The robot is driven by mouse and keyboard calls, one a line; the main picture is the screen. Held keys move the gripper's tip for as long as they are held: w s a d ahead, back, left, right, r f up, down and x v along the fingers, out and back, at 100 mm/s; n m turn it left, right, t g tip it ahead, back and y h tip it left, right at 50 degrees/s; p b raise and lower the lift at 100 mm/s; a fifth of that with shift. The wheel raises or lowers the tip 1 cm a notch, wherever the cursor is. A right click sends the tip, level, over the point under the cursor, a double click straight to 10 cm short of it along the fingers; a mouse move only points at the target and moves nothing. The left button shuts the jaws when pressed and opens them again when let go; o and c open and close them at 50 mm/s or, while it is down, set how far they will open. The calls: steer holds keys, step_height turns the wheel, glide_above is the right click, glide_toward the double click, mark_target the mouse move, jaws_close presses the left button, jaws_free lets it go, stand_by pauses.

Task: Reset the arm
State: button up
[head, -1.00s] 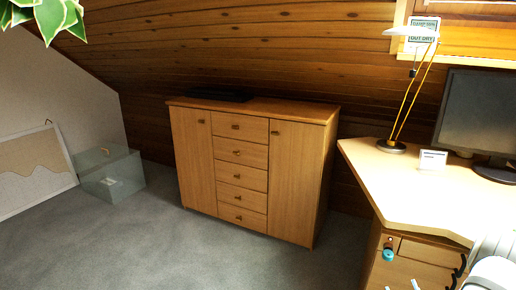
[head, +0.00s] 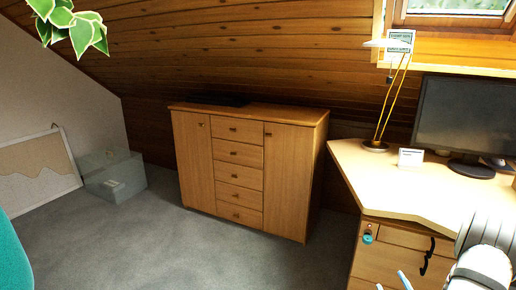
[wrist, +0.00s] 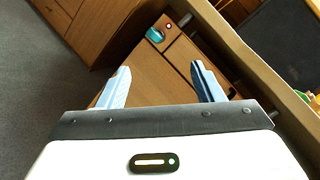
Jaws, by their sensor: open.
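My gripper (wrist: 160,85) is open and empty in the wrist view, its two pale blue fingers spread apart in front of the wooden desk drawers (wrist: 155,80). In the head view, part of my arm and the tips of the gripper (head: 392,283) show at the lower right, beside the desk drawers (head: 385,265). The rest of the gripper is cut off by the picture's bottom edge.
The desk (head: 385,185) at the right carries a lamp (head: 376,145), a white card (head: 411,158) and a monitor (head: 465,118). A teal object (head: 368,238) is at the drawer's lock. A wooden cabinet (head: 238,165) stands mid-room, with a grey box (head: 115,175) to its left. The carpet in front is clear.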

steer(key=w+a+r+n+g+p, duration=0.2)
steer(key=a+r+n+g+p, duration=0.35)
steer(key=r, duration=0.55)
steer(key=w+a+r+n+g+p, duration=0.25)
steer(key=a+r+n+p, duration=0.35)
steer(key=r+n, duration=0.45)
steer(key=s+a+r+n+g+y+p, duration=0.2)
steer(key=s+a+r+n+g+p, duration=0.6)
steer(key=s+a+r, duration=1)
steer(key=s+r+n+p, duration=0.1)
steer(key=s+n+p, duration=0.1)
steer(key=s+n, duration=0.1)
steer(key=shift+s+a+r+n, duration=0.2)
steer(key=shift+s+a+n, duration=0.2)
steer(key=shift+s, duration=0.15)
